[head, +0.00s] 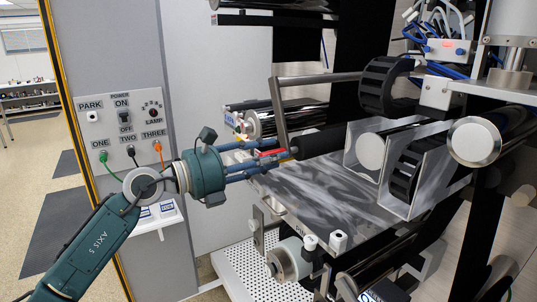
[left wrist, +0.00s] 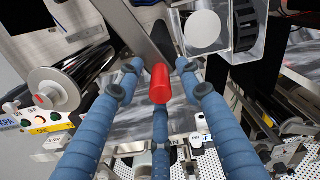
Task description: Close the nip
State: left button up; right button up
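The nip lever (head: 279,112) is a grey flat arm hanging down from a horizontal bar beside the dark rollers. Its red handle (left wrist: 160,84) shows in the middle of the left wrist view; only a small red part shows in the head view. My left gripper (head: 282,150) has three blue fingers that reach around the handle. In the left wrist view, the fingers (left wrist: 160,80) are spread, one to each side and one below, with gaps visible at the sides. Whether the lower finger touches the handle cannot be told. My right gripper is not in view.
A black roller (head: 322,139) lies just right of the fingers, above a grey metal plate (head: 320,190). A control panel (head: 125,125) with switches and cables is at the left. A perforated white shelf (head: 245,270) lies below. Open floor is at the far left.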

pick_arm(q)
grip_shut()
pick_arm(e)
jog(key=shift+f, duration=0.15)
